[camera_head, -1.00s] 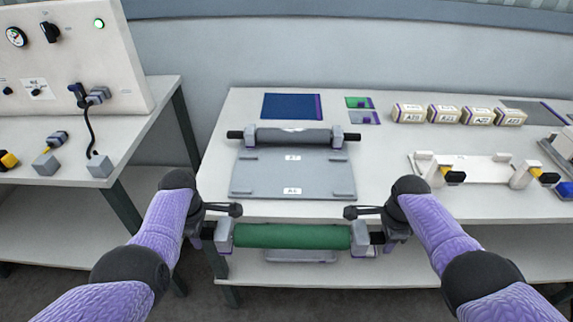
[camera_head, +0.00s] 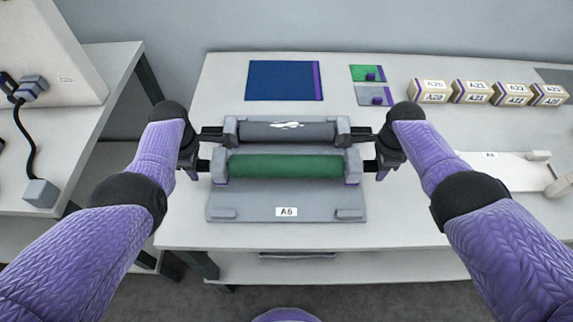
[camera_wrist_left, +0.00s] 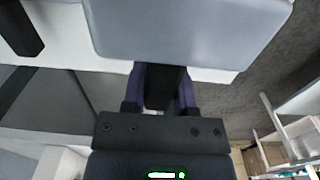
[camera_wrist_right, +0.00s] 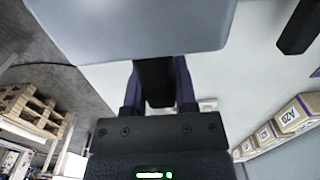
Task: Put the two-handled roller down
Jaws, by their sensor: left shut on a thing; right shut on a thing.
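The two-handled roller, with a green drum (camera_head: 285,167) and grey end blocks, lies level across the grey plate (camera_head: 250,201) marked A6. My left gripper (camera_head: 203,165) is shut on its left black handle, which also shows between the fingers in the left wrist view (camera_wrist_left: 164,84). My right gripper (camera_head: 370,165) is shut on its right black handle, which also shows in the right wrist view (camera_wrist_right: 154,82). A dark grey roller (camera_head: 262,132) is just behind the green one. I cannot tell whether the green roller touches the plate or hangs a little above it.
A blue panel (camera_head: 282,80) and small green and grey pieces lie behind on the table. Several labelled boxes (camera_head: 430,91) stand at the back right. A white fixture (camera_head: 500,165) lies right of the plate. The table's front edge is close below the plate.

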